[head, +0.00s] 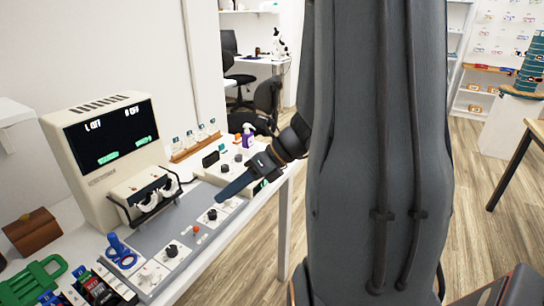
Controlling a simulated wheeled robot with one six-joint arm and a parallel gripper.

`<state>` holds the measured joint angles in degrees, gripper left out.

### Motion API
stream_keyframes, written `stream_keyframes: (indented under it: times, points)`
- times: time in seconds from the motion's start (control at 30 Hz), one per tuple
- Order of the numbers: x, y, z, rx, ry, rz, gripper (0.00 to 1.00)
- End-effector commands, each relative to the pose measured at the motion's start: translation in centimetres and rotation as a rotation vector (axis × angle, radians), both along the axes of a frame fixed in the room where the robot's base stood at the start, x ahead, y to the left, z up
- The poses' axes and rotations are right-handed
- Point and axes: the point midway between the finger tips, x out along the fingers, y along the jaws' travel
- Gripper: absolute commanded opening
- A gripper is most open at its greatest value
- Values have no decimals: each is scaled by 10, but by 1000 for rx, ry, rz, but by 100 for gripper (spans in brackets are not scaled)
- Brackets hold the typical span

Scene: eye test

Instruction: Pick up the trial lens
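I cannot clearly single out the trial lens in the head view. Small upright pieces stand in a wooden rack (196,143) at the back of the table. My gripper (234,188) hangs over the right part of the panel, its dark fingers pointing down and left. It is seen from the side and only one finger outline shows. The blue piece is well to its left, apart from it.
A beige machine (113,155) with a dark display stands at the back left of the white table. The grey panel (180,232) carries several black knobs. A green piece (32,281) and a brown box (33,233) lie at left. A purple bottle (248,136) stands behind my gripper.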

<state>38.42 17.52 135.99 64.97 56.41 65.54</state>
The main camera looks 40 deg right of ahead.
Motion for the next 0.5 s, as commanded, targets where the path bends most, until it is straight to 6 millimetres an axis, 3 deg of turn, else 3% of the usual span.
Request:
stream_keyframes:
  times: [0.03,0.1,0.2,0.3,0.4,0.5]
  points:
    - [18,-31,-1,123,29,-202,29]
    - [39,-74,5,313,56,-461,29]
    - [59,-144,8,596,57,-777,29]
    - [67,-210,-4,863,19,-1002,29]
    - [70,-250,-22,1027,-30,-1109,29]
    - [69,-274,-40,1130,-74,-1169,29]
